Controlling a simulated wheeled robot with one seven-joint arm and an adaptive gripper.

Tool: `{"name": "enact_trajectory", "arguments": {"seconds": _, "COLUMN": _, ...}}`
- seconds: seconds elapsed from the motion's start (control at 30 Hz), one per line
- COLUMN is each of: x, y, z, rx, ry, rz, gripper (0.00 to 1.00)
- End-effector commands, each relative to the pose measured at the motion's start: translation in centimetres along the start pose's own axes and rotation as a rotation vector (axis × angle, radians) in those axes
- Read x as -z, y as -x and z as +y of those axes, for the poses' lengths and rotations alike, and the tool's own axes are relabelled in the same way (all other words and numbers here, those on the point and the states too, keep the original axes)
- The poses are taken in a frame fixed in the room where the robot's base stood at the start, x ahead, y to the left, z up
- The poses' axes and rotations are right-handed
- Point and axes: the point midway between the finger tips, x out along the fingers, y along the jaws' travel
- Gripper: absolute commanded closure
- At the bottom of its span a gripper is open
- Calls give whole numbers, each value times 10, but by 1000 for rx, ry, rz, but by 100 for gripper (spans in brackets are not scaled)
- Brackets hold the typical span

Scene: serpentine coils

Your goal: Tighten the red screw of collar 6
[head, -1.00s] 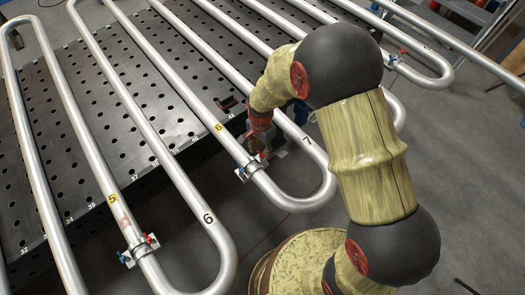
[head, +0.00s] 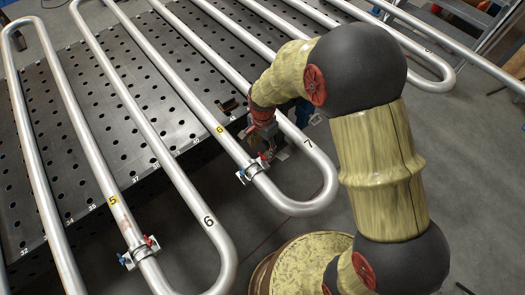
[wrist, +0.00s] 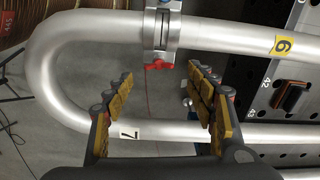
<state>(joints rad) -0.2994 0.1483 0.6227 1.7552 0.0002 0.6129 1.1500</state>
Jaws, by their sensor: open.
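Collar 6 (head: 252,171) is a metal clamp around the silver pipe beside the yellow 6 label, near the U-bend. It has a red screw (head: 263,157) on one side and a blue one (head: 241,175) on the other. In the wrist view, the collar (wrist: 161,30) is at the top centre, with its red screw (wrist: 159,65) pointing toward me. My gripper (wrist: 160,78) is open, its yellow-padded fingers either side of the line to the red screw, with nothing between them. In the head view, my gripper (head: 266,142) is just above the collar, partly hidden by my arm.
The collar (head: 139,252) by the yellow 5 label also has red and blue screws. The pipe bend marked 7 (wrist: 125,131) runs below my fingers in the wrist view. The perforated table (head: 60,150) lies under the coils.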

Motion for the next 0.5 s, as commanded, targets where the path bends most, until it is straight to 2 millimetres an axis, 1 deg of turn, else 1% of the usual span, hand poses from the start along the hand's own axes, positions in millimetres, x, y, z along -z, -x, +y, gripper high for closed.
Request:
{"name": "enact_trajectory", "arguments": {"seconds": 0.03, "x": 0, "y": 12, "z": -1, "rx": 5, "ry": 0, "rz": 2, "gripper": 44}}
{"name": "enact_trajectory", "arguments": {"seconds": 0.2, "x": 0, "y": 46, "z": -2, "rx": 5, "ry": 0, "rz": 2, "gripper": 44}}
{"name": "enact_trajectory", "arguments": {"seconds": 0.3, "x": 0, "y": 61, "z": -1, "rx": 4, "ry": 0, "rz": 2, "gripper": 44}}
{"name": "enact_trajectory", "arguments": {"seconds": 0.5, "x": 0, "y": 77, "z": -1, "rx": 2, "ry": 0, "rz": 1, "gripper": 44}}
